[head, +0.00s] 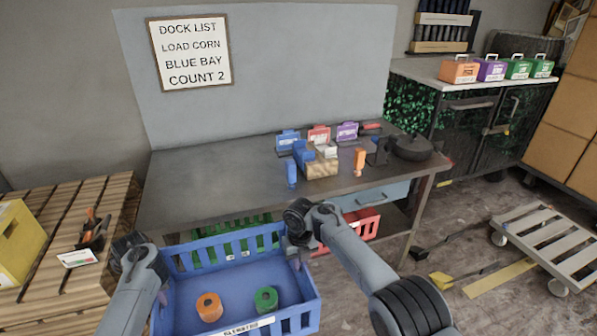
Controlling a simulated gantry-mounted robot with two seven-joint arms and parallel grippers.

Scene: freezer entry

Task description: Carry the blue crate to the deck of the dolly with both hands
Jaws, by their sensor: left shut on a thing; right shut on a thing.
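The blue crate (185,285) is at the bottom of the head view, in front of the grey table. An orange roll (209,307) and a green roll (266,299) are inside it. My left gripper (157,268) is at its left wall, and my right gripper (298,238) is at its right wall; both are shut on the crate. The fingertips are largely hidden by the wrists. The dolly (550,240) stands on the floor at the far right, with an empty slatted deck and small wheels.
The table (215,185) carries blue, red and purple boxes and a dark pan (411,147). A red crate (360,225) and a green crate (215,235) are below it. A pallet stack (100,195) stands left.

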